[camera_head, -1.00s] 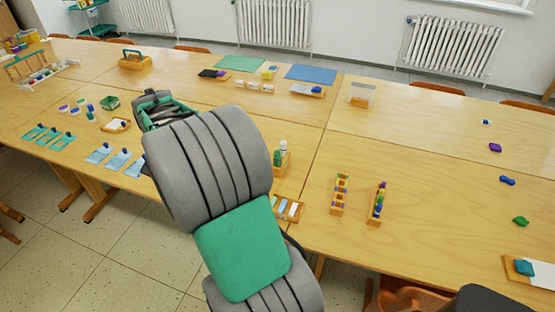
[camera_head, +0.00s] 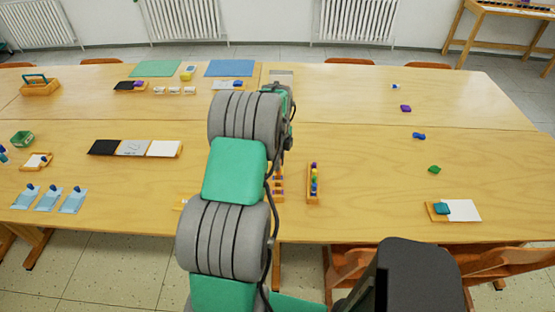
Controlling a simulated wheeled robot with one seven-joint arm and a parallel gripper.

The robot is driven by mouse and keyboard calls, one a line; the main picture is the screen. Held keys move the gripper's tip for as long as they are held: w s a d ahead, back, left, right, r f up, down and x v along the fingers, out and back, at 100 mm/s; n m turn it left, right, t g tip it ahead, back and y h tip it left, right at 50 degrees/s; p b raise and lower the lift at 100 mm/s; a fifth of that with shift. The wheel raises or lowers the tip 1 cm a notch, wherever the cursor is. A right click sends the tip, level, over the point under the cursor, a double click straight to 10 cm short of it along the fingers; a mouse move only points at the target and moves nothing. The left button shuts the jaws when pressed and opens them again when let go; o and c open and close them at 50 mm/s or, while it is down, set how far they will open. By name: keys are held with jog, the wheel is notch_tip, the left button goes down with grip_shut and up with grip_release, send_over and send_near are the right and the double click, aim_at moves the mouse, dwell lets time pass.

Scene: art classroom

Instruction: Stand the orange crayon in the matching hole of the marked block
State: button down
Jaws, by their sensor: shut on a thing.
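A narrow wooden block (camera_head: 313,196) with a row of small coloured pieces stands near the table's front edge, just right of my arm. A second, similar block (camera_head: 278,184) is partly hidden behind my arm. I cannot tell which block is the marked one, and its mark and matching hole are too small to make out. I cannot pick out an orange crayon. My arm reaches forward over the table, and its wrist is beyond the large grey joint. My gripper's fingers and anything between them are hidden behind the arm.
A black, grey and white tray (camera_head: 134,148) lies left of my arm. Blue cards (camera_head: 48,198) are at front left. A wooden tray with a white card (camera_head: 462,210) is at front right. The table right of the blocks is mostly clear. Chairs (camera_head: 355,268) stand at the front edge.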

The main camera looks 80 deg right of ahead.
jog(key=shift+f+b, duration=1.6)
jog(key=shift+f, duration=1.2)
jog(key=shift+w, duration=0.15)
jog(key=shift+f+b, duration=1.4)
jog(key=shift+b, duration=0.1)
dwell(0.9)
dwell(0.3)
jog(key=c, duration=1.3)
grip_release()
jog(key=shift+o, duration=1.1)
